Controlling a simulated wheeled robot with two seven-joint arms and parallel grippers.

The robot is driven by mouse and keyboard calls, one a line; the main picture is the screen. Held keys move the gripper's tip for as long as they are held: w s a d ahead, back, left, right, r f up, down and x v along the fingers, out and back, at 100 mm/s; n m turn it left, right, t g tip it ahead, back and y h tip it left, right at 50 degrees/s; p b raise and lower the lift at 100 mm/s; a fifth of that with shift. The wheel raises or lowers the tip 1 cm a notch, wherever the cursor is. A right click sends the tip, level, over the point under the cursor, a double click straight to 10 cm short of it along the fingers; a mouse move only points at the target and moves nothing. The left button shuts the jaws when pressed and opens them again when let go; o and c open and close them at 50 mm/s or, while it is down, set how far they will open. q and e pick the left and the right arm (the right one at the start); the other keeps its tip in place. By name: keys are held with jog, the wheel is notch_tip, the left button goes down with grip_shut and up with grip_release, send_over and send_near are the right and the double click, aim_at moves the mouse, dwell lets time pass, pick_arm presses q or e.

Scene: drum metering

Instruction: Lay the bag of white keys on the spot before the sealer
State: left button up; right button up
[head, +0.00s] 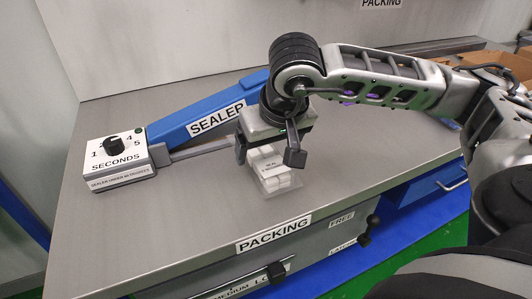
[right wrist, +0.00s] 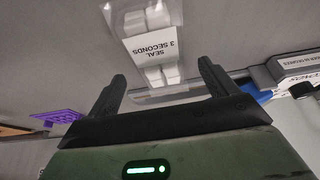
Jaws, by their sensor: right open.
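The bag of white keys (head: 277,180) is clear, with white blocks inside and a label; it appears to lie on the grey bench in front of the sealer. In the right wrist view the label on the bag (right wrist: 150,45) reads "SEAL 3 SECONDS". My right gripper (head: 268,153) is open over the bag's far end in the head view. In the right wrist view its two fingers stand apart, with the bag beyond and between them. The sealer (head: 200,118) has a blue arm and a white dial box. I cannot make out a marked spot. My left gripper is out of view.
The bench front carries a "PACKING" label (head: 273,234) and drawers with black knobs below. Cardboard boxes (head: 490,62) stand at the back right. A purple grid-like item (right wrist: 58,116) shows at the left in the right wrist view.

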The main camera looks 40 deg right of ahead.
jog(key=v, duration=0.7)
jog(key=shift+s+r, duration=0.25)
jog(key=shift+r, duration=0.35)
jog(key=shift+f, duration=0.1)
